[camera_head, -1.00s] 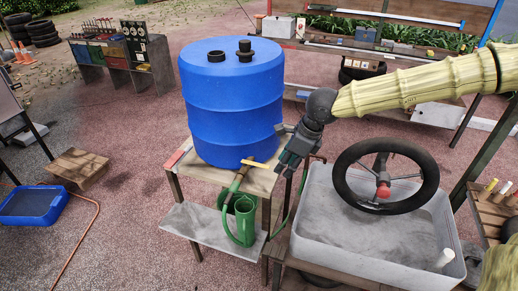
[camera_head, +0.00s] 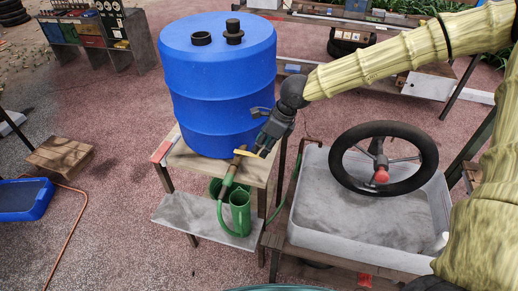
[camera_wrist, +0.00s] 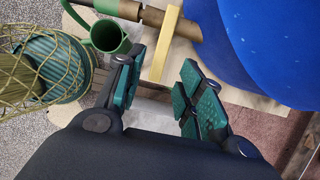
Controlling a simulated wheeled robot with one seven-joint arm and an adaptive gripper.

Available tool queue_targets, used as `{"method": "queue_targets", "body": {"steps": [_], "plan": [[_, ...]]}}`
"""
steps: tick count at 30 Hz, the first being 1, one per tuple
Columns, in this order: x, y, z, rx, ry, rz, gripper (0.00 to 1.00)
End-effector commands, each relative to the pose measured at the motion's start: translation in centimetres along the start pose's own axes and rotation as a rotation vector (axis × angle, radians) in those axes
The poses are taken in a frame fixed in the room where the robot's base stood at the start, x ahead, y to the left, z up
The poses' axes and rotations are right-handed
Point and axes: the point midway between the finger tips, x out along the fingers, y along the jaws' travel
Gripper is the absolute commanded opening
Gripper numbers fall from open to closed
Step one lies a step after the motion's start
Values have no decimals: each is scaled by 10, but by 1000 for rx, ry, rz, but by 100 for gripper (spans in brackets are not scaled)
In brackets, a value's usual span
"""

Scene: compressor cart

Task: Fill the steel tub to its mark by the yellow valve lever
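The yellow valve lever (camera_head: 245,153) sits on the outlet pipe (camera_head: 230,172) low on the blue drum (camera_head: 215,95). In the wrist view the lever (camera_wrist: 166,42) is a flat yellow bar across the brown pipe. My gripper (camera_head: 264,150) is just right of the lever. In the wrist view my gripper (camera_wrist: 157,82) has its two fingers apart, with the lever's near end around the gap between the tips; contact cannot be told. A pale grey tub (camera_head: 310,238), likely the task's tub, stands at the right. Its mark and any water cannot be made out.
The drum stands on a wooden stand (camera_head: 190,165). A wooden crate (camera_head: 60,155) is on the left ground.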

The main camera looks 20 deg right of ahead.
Motion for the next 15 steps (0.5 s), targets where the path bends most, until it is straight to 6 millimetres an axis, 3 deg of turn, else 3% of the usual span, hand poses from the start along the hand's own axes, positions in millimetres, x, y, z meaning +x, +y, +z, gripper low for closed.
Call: {"method": "queue_targets", "body": {"steps": [6,15], "plan": [[24,0,0,1,0,0,38],[35,0,-1,1,-2,-1,38]]}}
